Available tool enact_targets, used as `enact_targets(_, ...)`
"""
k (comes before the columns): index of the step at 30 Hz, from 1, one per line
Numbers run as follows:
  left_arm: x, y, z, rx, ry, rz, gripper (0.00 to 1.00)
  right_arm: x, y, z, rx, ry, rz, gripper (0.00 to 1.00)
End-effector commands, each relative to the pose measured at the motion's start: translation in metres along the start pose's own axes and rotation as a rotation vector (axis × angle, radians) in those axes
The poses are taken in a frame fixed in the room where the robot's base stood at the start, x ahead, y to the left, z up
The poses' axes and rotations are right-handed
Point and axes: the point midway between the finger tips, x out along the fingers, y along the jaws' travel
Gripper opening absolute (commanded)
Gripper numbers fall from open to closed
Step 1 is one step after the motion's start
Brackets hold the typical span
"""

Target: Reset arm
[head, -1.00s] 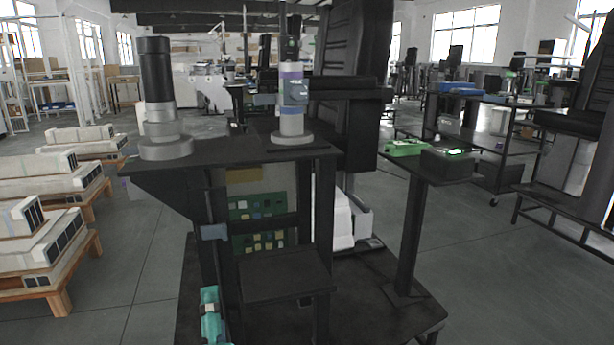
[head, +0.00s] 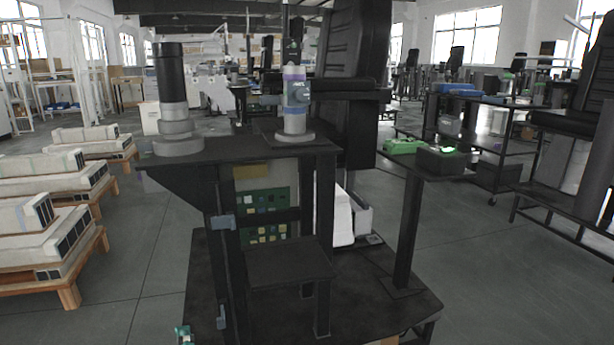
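No whole arm shows in the head view. A small teal and white piece (head: 184,336) shows at the lower edge, left of the black stand. It may be part of my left gripper, but its fingers cannot be made out and most of it is cut off. My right gripper is not in view. The black stand (head: 285,262) fills the middle of the picture. Its top (head: 240,150) carries a dark-topped grey cylinder (head: 172,95) on the left and a grey and blue column device (head: 295,105) on the right.
A side shelf (head: 455,172) holds a dark box and a green item (head: 403,147). Pallets with pale blocks (head: 45,240) stand left. The floor (head: 150,275) between is clear.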

Motion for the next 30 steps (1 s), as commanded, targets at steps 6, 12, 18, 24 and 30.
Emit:
enact_targets(6,0.044,-0.132,0.009,0.266,-0.12,-0.247,0.58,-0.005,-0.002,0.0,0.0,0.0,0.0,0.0)
enact_targets(12,0.021,-0.278,0.035,0.545,-0.483,-0.518,0.58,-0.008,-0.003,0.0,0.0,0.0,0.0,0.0)
enact_targets(18,-0.051,-0.362,0.065,0.763,-0.938,-0.63,0.58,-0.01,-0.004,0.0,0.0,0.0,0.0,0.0)
enact_targets(24,-0.124,-0.384,0.085,1.008,-1.405,-0.528,0.58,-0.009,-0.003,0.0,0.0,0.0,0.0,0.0)
enact_targets(30,-0.147,-0.353,0.072,1.1,-1.531,-0.474,0.58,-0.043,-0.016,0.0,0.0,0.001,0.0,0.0)
